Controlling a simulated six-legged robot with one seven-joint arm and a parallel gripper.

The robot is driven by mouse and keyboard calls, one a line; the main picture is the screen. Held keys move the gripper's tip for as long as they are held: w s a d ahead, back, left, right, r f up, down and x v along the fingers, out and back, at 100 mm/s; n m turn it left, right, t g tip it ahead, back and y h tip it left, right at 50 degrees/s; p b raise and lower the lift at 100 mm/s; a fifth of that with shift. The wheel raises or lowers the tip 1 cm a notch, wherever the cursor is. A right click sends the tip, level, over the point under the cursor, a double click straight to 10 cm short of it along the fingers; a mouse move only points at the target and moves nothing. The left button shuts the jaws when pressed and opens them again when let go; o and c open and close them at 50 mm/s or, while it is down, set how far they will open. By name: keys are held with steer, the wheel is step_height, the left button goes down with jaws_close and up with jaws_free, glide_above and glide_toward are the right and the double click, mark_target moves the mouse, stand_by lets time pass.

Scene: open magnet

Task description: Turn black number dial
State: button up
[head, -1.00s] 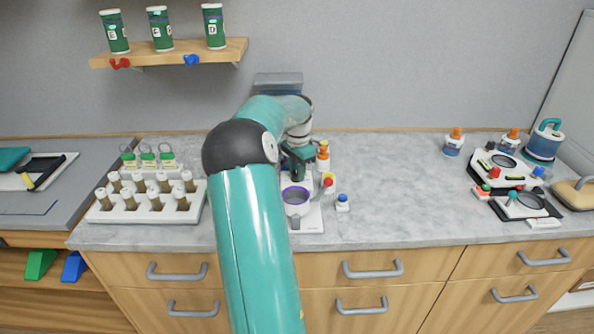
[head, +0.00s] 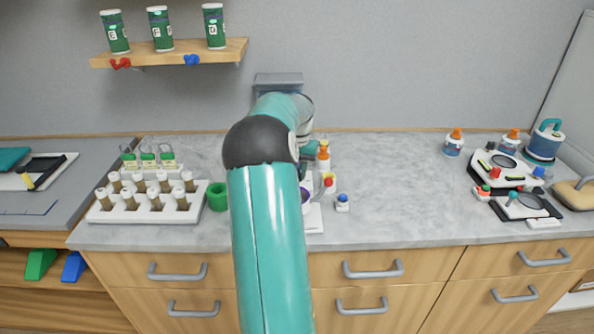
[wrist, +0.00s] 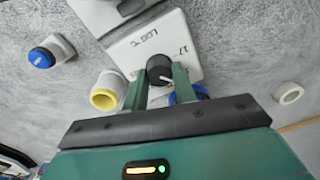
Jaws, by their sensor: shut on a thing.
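The black dial (wrist: 159,68) with a white pointer line sits on a white device face (wrist: 150,42) marked "17" and "LOG°C" in the wrist view. My gripper (wrist: 160,82) has its two green fingers on either side of the dial and is shut on it. In the head view the white device (head: 314,219) is mostly hidden behind my teal arm. Only a small green part of my gripper (head: 309,152) shows there, and the dial cannot be made out.
A blue-topped white piece (head: 342,202) stands right of the device, and an orange-capped bottle (head: 323,156) behind it. A green cup (head: 218,196) and a white rack (head: 132,214) of several vials are left. The counter's right middle (head: 400,185) is clear.

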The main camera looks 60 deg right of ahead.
steer(key=shift+r+n, duration=0.1)
steer(key=shift+n, duration=0.7)
steer(key=o, duration=1)
step_height(320, 180, up, 14)
steer(key=shift+s, duration=0.2)
steer(key=shift+d, duration=0.1)
